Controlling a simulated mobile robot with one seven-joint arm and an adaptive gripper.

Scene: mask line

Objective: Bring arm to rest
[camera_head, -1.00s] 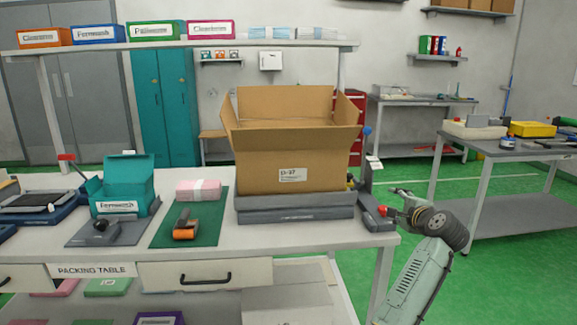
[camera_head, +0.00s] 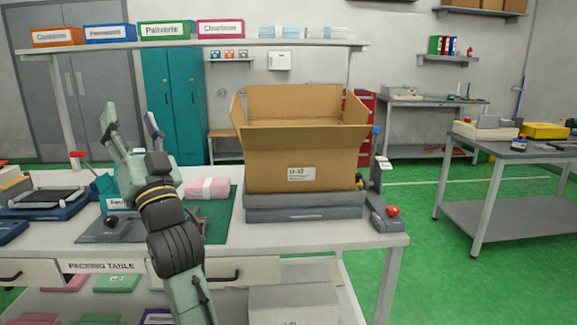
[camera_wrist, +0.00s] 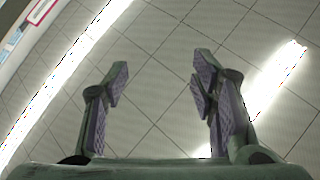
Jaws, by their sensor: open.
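My gripper (camera_head: 130,122) is raised at the left of the head view, in front of the packing table (camera_head: 340,240). Its fingers point upward and are spread apart. In the wrist view the gripper (camera_wrist: 158,68) is open, with nothing between the purple pads and ceiling tiles beyond. My dark wrist joint and pale green arm link rise from the bottom edge of the head view. They hide part of the teal carton and the orange tool on the green mat (camera_head: 222,228).
An open cardboard box (camera_head: 300,155) stands on a grey scale (camera_head: 300,208) at the table's middle right. Pink packs (camera_head: 208,187) lie left of it. A shelf (camera_head: 190,50) with labelled boxes runs above. Green floor is clear between the packing table and the right table (camera_head: 520,152).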

